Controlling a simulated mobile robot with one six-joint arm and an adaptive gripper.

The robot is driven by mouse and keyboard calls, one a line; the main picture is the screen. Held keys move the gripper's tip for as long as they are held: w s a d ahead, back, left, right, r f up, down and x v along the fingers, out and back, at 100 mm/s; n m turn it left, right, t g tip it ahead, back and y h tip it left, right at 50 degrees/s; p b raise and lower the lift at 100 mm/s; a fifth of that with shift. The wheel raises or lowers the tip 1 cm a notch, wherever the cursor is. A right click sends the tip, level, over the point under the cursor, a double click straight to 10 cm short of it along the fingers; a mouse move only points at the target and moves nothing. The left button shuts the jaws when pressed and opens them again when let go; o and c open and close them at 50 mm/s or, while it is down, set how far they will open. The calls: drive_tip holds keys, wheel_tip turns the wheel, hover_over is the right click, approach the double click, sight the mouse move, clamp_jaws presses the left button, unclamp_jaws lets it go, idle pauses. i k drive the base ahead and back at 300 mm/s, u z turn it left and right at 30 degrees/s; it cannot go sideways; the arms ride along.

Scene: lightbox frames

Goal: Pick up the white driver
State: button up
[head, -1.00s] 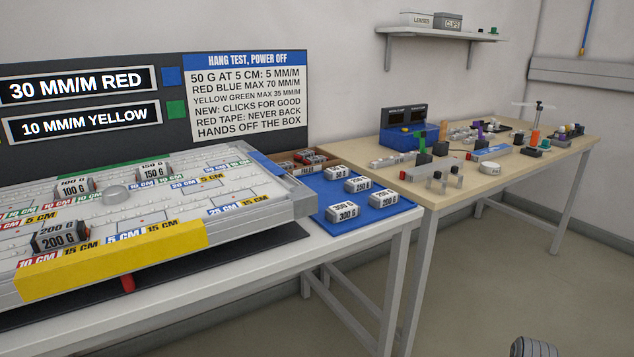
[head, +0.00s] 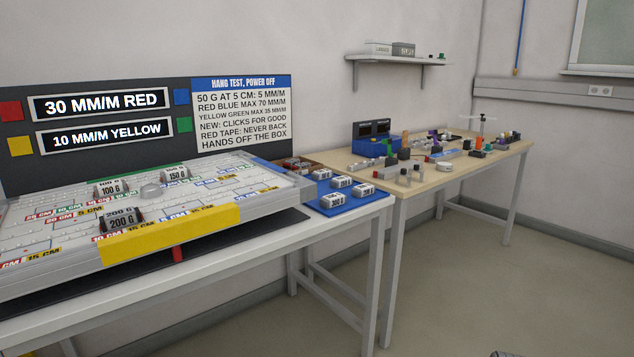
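I cannot pick out a white driver for certain. A small upright item with a pale crossbar (head: 483,118) stands near the far right end of the wooden-topped table (head: 398,183). It is too small to tell whether it is a driver. A low white round piece (head: 444,166) lies nearer the table's front edge. My gripper is not in view; only a sliver of a grey ribbed part shows at the bottom edge, and I cannot tell what it is.
A white table (head: 345,212) on the left holds a tilted board (head: 70,232) with weights and a blue mat (head: 318,186) with more weights. A blue box (head: 376,148) and several small parts stand on the wooden table. Floor is clear at right.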

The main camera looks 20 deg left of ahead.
sight(317, 176)
drive_tip(key=k, duration=0.7)
drive_tip(key=u, duration=0.85)
drive_tip(key=i, duration=1)
drive_tip(key=z, duration=0.05)
